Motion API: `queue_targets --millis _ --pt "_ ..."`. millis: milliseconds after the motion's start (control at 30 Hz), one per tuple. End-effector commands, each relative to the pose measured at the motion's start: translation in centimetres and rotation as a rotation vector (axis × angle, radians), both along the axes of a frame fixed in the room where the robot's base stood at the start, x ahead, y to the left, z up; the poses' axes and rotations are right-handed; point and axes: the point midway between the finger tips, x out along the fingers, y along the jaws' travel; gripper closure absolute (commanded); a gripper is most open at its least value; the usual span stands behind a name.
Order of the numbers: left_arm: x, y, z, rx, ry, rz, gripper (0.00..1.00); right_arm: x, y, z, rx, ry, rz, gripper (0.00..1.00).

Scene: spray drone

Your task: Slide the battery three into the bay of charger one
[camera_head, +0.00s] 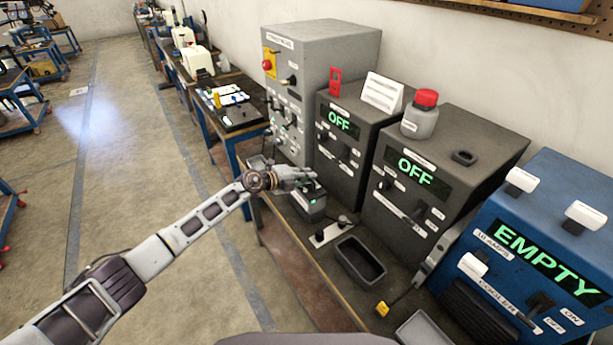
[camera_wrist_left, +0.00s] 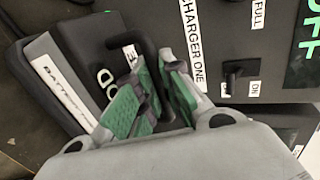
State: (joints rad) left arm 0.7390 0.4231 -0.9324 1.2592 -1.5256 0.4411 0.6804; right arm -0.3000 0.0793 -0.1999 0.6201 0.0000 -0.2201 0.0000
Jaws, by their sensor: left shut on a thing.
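A dark battery (camera_head: 309,206) with a green light sits low in front of the dark grey charger (camera_head: 351,103) whose screen reads OFF. In the left wrist view this charger (camera_wrist_left: 245,90) carries the label CHARGER ONE. The battery (camera_wrist_left: 62,80) shows a white label strip on its side there; its number is not readable. My left gripper (camera_head: 300,181) is above the battery at the charger's front. In the left wrist view its green-padded fingers (camera_wrist_left: 153,98) are shut on the battery's black handle. The bay opening is hidden. My right gripper is not in view.
A second charger (camera_head: 440,150) reading OFF and a blue cooler (camera_head: 545,235) reading EMPTY stand to the right. A grey cabinet (camera_head: 335,50) stands behind left.

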Motion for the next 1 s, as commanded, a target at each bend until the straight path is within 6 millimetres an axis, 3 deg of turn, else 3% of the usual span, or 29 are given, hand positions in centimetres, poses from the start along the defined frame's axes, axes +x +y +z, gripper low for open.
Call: queue_targets --millis 33,1000 --pt "0.2 -0.1 0.7 -0.008 -0.009 0.002 1.00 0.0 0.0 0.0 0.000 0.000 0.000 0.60" --pt "0.2 -0.1 -0.4 -0.008 -0.010 0.002 1.00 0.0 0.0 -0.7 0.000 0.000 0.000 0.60"
